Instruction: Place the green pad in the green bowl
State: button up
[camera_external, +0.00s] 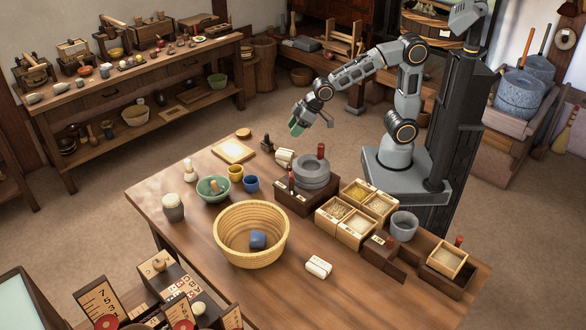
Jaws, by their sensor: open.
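The green bowl (206,193) stands upright at the left of the wooden table, with a tan wooden object sticking up inside it. My gripper (298,129) is open in the air beyond the table's far edge, well up and to the right of the bowl. A green patch shows at the gripper's end; I cannot tell whether it is the green pad or part of the gripper. I see no separate green pad lying on the table.
Yellow (236,172) and blue (251,184) cups stand beside the bowl. A grey stone quern (313,174) and grain boxes (357,232) occupy the right.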

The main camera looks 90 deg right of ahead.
jog(key=s+d+g, duration=0.2)
jog(key=s, duration=0.6)
jog(key=s+d+f+m+g+h, duration=0.1)
jog(key=s+d, duration=0.2)
jog(key=s, duration=0.6)
jog(key=shift+d+g, duration=0.15)
jog(key=shift+g, duration=0.25)
notch_tip(320, 180, up, 10)
jog(key=p, duration=0.9)
jog(key=shift+t, duration=0.3)
jog(key=shift+s, duration=0.1)
jog(key=shift+c, duration=0.3)
jog(key=shift+c, duration=0.8)
jog(key=shift+a, duration=0.2)
